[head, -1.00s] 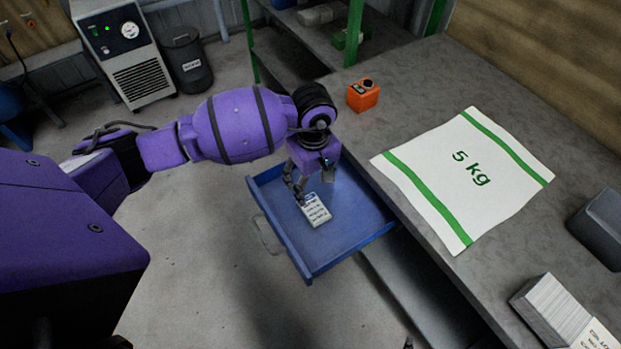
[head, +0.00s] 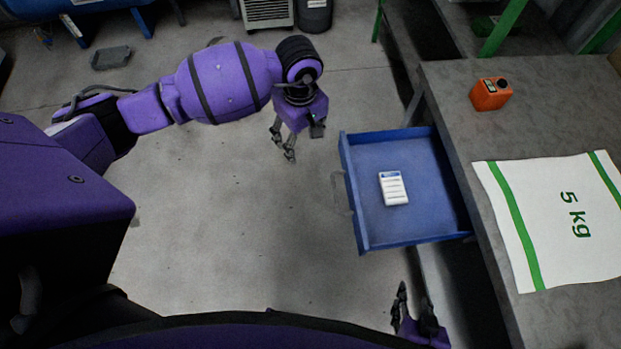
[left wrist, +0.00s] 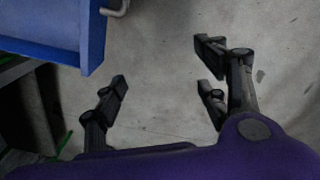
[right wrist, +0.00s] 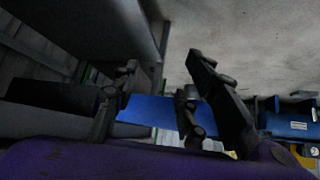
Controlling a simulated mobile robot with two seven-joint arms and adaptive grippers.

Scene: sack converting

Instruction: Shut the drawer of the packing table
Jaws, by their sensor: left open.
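The blue drawer (head: 425,225) of the packing table (head: 450,100) stands pulled out in the head view, its grey handle (head: 341,192) facing left. A white printed pack (head: 394,188) lies in it. My left gripper (head: 283,150) is open and empty, left of the drawer's front and apart from it. In the left wrist view the drawer (left wrist: 60,30) and part of its handle (left wrist: 117,9) show at upper left. My right gripper (head: 413,300) is open near the bottom of the head view, below the drawer. The drawer (right wrist: 160,112) shows behind its fingers in the right wrist view.
On the table top lie a white 5 kg sack (head: 560,215) with green stripes and an orange device (head: 490,94). The floor (head: 230,220) left of the drawer is clear. A dark bin (head: 314,15) and a grey cabinet (head: 268,12) stand at the back.

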